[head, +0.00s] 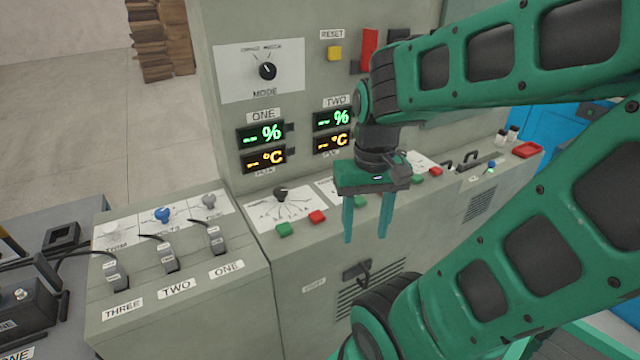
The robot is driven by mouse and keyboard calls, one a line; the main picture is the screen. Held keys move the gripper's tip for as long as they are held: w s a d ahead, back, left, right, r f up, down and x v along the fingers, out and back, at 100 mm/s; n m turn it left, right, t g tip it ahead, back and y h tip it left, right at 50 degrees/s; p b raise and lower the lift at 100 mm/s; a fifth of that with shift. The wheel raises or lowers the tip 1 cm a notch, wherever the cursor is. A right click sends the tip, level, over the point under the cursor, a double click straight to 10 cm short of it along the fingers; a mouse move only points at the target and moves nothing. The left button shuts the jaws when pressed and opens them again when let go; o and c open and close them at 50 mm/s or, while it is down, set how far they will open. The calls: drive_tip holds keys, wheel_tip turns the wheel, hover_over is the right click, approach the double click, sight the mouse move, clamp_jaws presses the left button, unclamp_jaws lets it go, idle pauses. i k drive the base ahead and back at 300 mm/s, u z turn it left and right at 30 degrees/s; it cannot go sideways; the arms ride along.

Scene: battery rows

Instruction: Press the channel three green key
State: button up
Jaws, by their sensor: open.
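A green key (418,178) and a red key (435,171) sit side by side on the sloped console, right of my gripper. They are the third green and red pair from the left, but no channel label shows beside them. Another green key (360,202) shows just behind my gripper's fingers. A further green key (283,229) lies to the left, beside a red key (317,216). My gripper (365,237) is open and empty, fingers pointing down in front of the console. It appears apart from the keys. My arm hides the panel above the third pair.
Displays for ONE (261,135) and TWO (332,119) are on the upright panel, with a mode knob (267,71) and yellow reset button (334,53). A lower box (180,285) with plugs labelled THREE, TWO, ONE stands left. Dark handles (466,160) stick up right of the third pair.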

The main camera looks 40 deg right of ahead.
sight(417, 179)
drive_tip(key=z, duration=1.5)
